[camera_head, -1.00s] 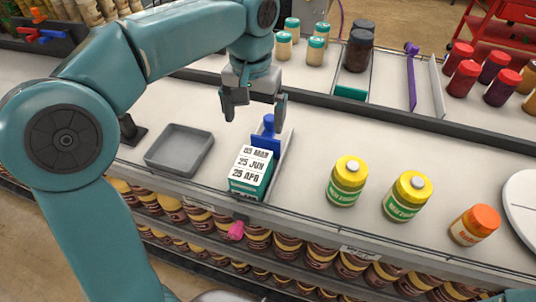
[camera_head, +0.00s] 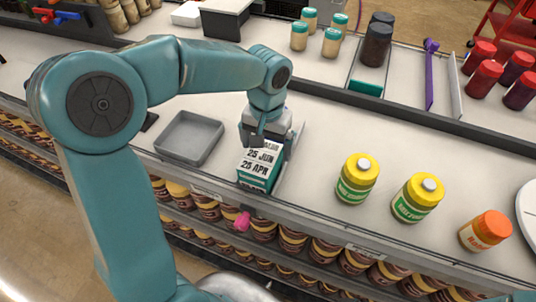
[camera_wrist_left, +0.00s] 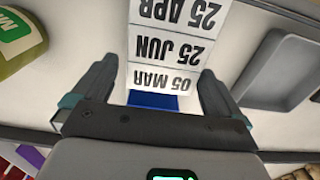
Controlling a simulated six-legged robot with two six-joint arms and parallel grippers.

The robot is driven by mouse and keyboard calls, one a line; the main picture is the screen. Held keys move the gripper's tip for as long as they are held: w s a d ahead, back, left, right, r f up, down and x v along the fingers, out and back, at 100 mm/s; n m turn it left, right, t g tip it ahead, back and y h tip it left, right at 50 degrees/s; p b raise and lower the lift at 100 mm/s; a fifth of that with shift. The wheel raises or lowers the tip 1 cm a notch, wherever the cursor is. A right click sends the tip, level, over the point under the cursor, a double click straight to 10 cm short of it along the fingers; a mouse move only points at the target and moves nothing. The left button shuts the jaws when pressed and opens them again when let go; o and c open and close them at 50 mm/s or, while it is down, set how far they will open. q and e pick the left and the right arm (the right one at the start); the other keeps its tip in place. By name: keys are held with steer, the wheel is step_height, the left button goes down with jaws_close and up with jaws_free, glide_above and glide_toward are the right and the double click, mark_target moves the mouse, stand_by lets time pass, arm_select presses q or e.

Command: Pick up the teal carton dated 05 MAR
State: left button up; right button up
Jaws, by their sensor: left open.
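The teal carton dated 05 MAR (camera_wrist_left: 168,80) shows its white top in the left wrist view, nearest my gripper and against a blue pusher (camera_wrist_left: 152,101). The cartons dated 25 JUN (camera_head: 264,155) and 25 APR (camera_head: 258,169) stand in line in front of it. My left gripper (camera_head: 268,146) is open and points down over the back of the row. In the left wrist view its fingers lie on either side of the 05 MAR carton, with gaps. It holds nothing. In the head view the gripper mostly hides the 05 MAR carton.
A grey tray (camera_head: 190,138) lies left of the row. Yellow-lidded jars (camera_head: 357,179) and an orange-lidded jar (camera_head: 484,231) stand to the right. A low divider (camera_head: 292,160) runs along the row's right side. The shelf's front edge is close to the cartons.

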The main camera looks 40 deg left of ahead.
arm_select(q)
steer(key=f, duration=0.3)
steer(key=shift+a+f, duration=0.3)
steer(key=shift+w+d+f, duration=0.1)
steer(key=shift+w+f, duration=0.05)
steer(key=shift+d, duration=0.1)
steer(key=shift+c, duration=0.3)
steer(key=c, duration=0.8)
